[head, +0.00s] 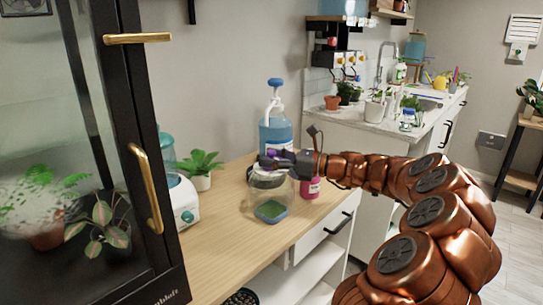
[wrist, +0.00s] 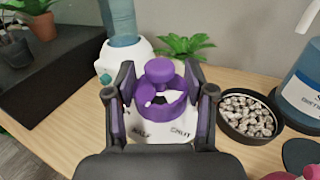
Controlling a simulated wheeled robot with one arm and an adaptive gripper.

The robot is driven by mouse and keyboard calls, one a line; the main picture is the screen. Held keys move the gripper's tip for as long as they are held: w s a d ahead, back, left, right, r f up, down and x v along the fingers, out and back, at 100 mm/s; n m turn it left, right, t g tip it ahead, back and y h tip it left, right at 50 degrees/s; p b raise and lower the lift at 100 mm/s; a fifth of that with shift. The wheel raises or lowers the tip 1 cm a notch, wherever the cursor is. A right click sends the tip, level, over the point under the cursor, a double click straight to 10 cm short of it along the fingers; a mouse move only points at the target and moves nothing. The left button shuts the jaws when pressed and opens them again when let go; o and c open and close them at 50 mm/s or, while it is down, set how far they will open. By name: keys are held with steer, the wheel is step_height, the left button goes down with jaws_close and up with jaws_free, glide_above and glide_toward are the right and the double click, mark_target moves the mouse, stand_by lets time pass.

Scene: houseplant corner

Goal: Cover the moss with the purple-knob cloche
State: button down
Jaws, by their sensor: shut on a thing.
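My gripper (head: 284,160) is over the wooden counter, and in the wrist view (wrist: 160,98) its fingers are shut on either side of the purple knob (wrist: 159,72) of the cloche. A purple ring and a white top with lettering lie under the knob. In the head view the clear cloche (head: 288,195) shows only faintly below the gripper. The green moss (head: 270,210) sits in a small blue-grey dish below the gripper and shows through or beside the glass. I cannot tell whether the cloche's rim touches the counter. The moss is hidden in the wrist view.
A dark bowl of pebbles (wrist: 250,116) and a blue pump bottle (head: 275,135) stand close by. A pink bottle (head: 311,187) is right of the cloche. A white device (head: 183,202) and a potted plant (head: 200,165) stand left. The counter's near left part (head: 225,235) is clear.

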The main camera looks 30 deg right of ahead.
mark_target(282, 171)
steer(key=shift+f, duration=1.55)
stand_by(1.1)
steer(key=shift+f+p, duration=0.1)
steer(key=shift+p, duration=0.65)
stand_by(0.5)
steer(key=shift+c, duration=1.6)
jaws_free()
steer(key=shift+f, duration=0.1)
steer(key=v, duration=1.2)
